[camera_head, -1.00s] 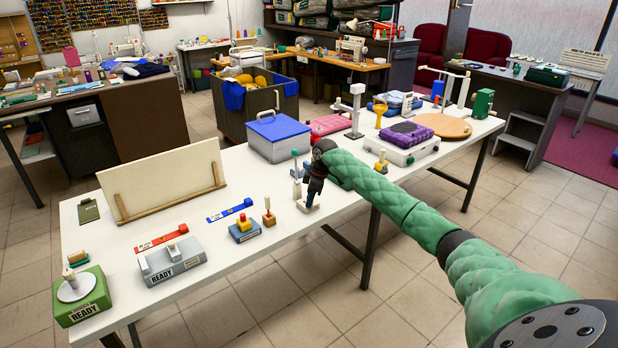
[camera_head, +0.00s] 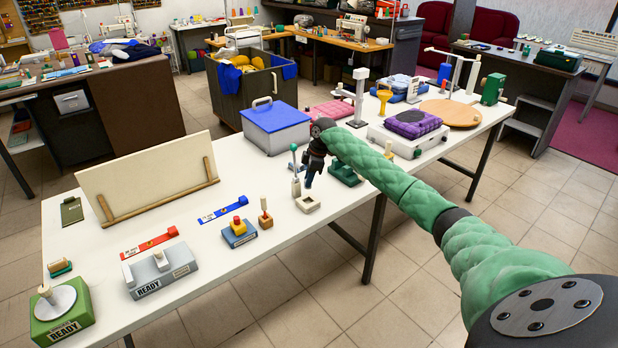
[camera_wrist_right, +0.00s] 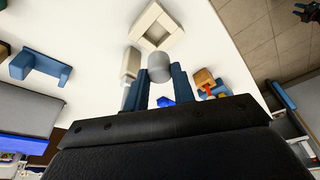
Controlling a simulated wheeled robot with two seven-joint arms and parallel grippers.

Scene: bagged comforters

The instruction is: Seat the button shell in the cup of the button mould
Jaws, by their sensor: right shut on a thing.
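My right gripper (camera_head: 309,183) is over the table, pointing down. In the right wrist view its two blue fingers (camera_wrist_right: 160,88) are shut on a small grey rounded piece, which looks like the button shell (camera_wrist_right: 159,68). A cream square block with a recess in its middle, which looks like the button mould (camera_head: 308,204), lies on the table just in front of the gripper. It also shows in the right wrist view (camera_wrist_right: 148,35), beyond the fingertips. The shell is apart from its recess. A dark shape at that view's upper right edge may be my left gripper (camera_wrist_right: 306,13); its fingers are unclear.
A grey lever stand with a green knob (camera_head: 295,186) is close beside the gripper. A wooden-handled tool (camera_head: 265,218) and a blue block with a yellow-red top (camera_head: 239,233) stand to the left. A dark green fixture (camera_head: 345,174) and a blue-lidded box (camera_head: 276,124) are nearby.

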